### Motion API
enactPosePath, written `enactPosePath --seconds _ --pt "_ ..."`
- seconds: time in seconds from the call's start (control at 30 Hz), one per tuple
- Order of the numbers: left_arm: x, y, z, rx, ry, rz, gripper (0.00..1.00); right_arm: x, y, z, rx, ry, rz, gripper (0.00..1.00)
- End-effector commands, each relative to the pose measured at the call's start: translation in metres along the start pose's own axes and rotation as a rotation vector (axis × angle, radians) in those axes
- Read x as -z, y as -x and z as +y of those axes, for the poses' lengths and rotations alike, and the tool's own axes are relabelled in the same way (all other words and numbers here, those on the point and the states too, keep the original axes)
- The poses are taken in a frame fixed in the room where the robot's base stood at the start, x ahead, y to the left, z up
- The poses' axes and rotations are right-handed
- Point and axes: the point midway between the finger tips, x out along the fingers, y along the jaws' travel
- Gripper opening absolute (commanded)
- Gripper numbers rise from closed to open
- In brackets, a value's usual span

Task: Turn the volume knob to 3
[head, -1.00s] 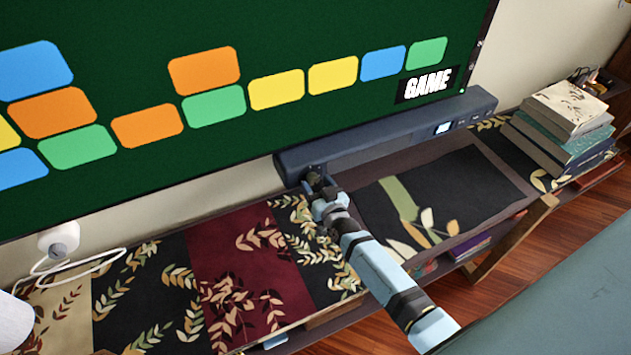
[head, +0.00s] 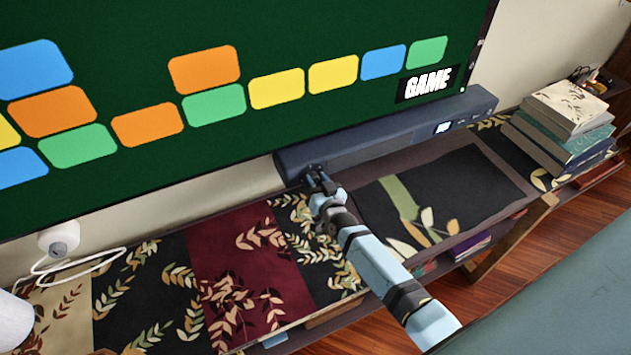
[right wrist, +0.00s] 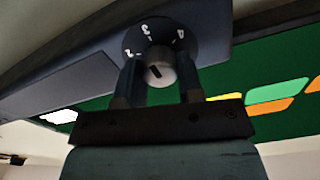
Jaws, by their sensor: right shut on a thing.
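The volume knob (right wrist: 160,72) shows in the right wrist view as a light grey cylinder with a dark pointer mark. It sits on a dark dial (right wrist: 160,30) with the numerals 2, 3 and 4 visible. The mark is slanted, and I cannot tell exactly which numeral it points to. My right gripper (right wrist: 160,82) has one finger on each side of the knob and is shut on it. In the head view my right gripper (head: 318,178) is at the left end of the dark blue soundbar (head: 390,137) and hides the knob. My left gripper is not in view.
A large screen (head: 250,50) with coloured blocks stands behind the soundbar. Stacked books (head: 565,125) stand at the right end of the shelf. A white plug and cable (head: 62,240) are at the left. Patterned cloth-like panels (head: 230,260) cover the shelf top.

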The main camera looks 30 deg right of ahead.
Motion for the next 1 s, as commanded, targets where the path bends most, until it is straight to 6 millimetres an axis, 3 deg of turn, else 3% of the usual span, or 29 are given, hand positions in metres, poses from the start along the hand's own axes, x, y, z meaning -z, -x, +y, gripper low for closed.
enactPosePath --seconds 0.23,0.27,0.37,0.73,0.87,1.0 --pt "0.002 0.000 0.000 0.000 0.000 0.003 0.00 0.000 0.000 0.000 0.000 -0.006 0.000 0.11" --pt "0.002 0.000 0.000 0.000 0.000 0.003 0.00 0.000 0.000 0.000 0.000 -0.006 0.000 0.39" --pt "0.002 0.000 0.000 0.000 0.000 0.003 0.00 0.000 0.000 0.000 0.000 -0.006 0.000 0.60" --pt "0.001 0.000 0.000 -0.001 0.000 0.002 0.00 -0.001 0.007 0.000 0.000 -0.006 -0.002 0.60" --pt "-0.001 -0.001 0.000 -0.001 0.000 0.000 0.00 -0.002 0.028 0.000 0.000 -0.006 -0.002 0.60" --pt "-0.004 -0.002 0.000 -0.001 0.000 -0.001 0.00 -0.002 0.060 0.000 -0.001 -0.006 -0.003 0.60"
